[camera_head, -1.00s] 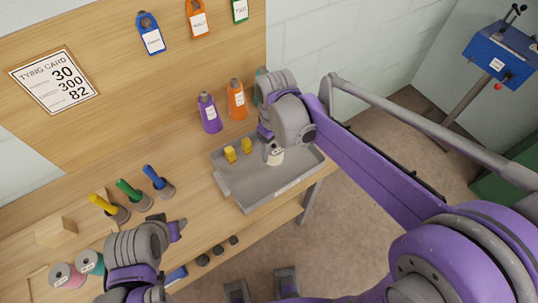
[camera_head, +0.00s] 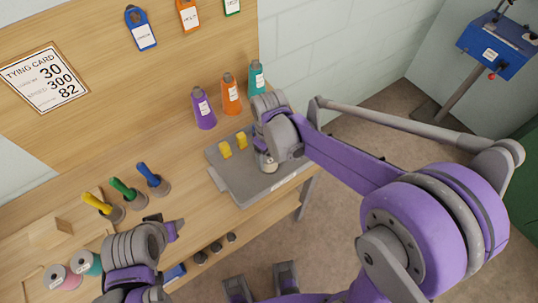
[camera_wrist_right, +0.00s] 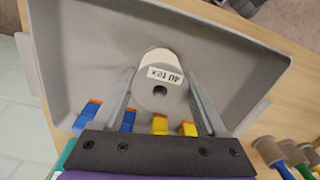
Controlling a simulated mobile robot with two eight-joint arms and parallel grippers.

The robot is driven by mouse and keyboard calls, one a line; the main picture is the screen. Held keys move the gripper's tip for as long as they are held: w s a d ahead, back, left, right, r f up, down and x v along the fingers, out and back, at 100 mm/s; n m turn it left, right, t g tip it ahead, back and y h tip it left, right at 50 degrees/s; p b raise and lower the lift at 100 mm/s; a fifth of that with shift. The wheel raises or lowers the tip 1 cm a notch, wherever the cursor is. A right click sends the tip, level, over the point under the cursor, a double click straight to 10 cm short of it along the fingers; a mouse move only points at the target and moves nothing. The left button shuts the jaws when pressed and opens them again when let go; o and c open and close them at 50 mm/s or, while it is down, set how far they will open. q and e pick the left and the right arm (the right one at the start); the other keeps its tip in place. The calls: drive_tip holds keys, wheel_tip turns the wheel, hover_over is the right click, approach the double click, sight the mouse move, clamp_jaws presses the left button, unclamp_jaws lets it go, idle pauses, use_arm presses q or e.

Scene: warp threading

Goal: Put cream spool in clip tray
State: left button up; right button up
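The cream spool (camera_wrist_right: 152,65), labelled "40 tex", is between the two fingers of my right gripper (camera_wrist_right: 160,82), which close on its sides. In the head view the right gripper (camera_head: 266,158) is over the grey clip tray (camera_head: 246,196), and the spool's lower part shows beneath it, inside the tray outline. Whether the spool touches the tray floor is unclear. Yellow clips (camera_head: 225,150) stand in the tray; blue ones (camera_wrist_right: 128,120) also show in the wrist view. My left gripper (camera_head: 166,225) is over the bench, left of the tray; its opening is unclear.
Purple (camera_head: 204,112), orange (camera_head: 231,98) and teal (camera_head: 257,78) cones stand behind the tray. Yellow, green and blue handled tools (camera_head: 153,180) stand to its left. Pink (camera_head: 62,278) and teal spools are at the front left.

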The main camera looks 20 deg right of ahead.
drive_tip(key=o, duration=0.3)
drive_tip(key=shift+r, duration=0.2)
wheel_tip(320, 180, up, 12)
drive_tip(key=p, duration=0.1)
drive_tip(key=s+d+f+m+t, duration=0.1)
drive_tip(key=s+d+f+m, duration=0.1)
drive_tip(key=s, duration=0.3)
drive_tip(key=s+d+f+m+t, duration=0.2)
drive_tip(key=s, duration=0.2)
drive_tip(key=s+d+f+m+t, duration=0.2)
drive_tip(key=s, duration=0.3)
drive_tip(key=shift+s+d+f, duration=0.1)
drive_tip(key=shift+s+d, duration=0.15)
drive_tip(key=shift+s, duration=0.05)
drive_tip(key=shift+w+r+p, duration=0.35)
drive_tip(key=shift+r+p, duration=0.45)
